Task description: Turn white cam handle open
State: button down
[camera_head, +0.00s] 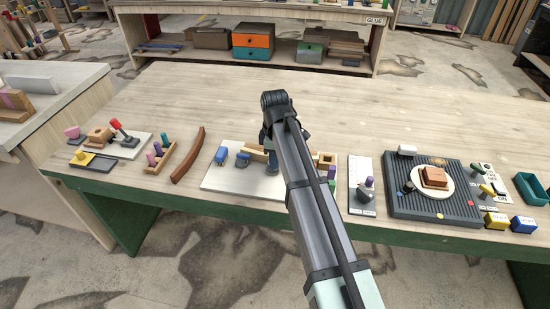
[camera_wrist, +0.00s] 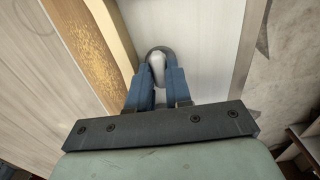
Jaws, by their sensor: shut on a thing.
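The white cam handle (camera_wrist: 157,66) shows in the wrist view as a small pale rounded piece with a grey curved edge around its far end. My gripper (camera_wrist: 157,78) has its two blue fingers on either side of it, shut on it. Its lower part is hidden between the fingers. In the head view my gripper (camera_head: 271,165) is low over a white board (camera_head: 225,178), and my arm covers much of that board. The handle cannot be made out there.
A wooden strip (camera_wrist: 112,40) runs left of the handle. Blue pieces (camera_head: 221,155) and a wooden bar (camera_head: 256,156) are on the board. A curved brown stringer (camera_head: 188,155) lies left. A dark ribbed tray (camera_head: 440,206) stands right. The table's back (camera_head: 220,95) is clear.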

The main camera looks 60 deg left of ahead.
jog(key=c, duration=1)
grip_release()
jog(key=shift+c, duration=0.2)
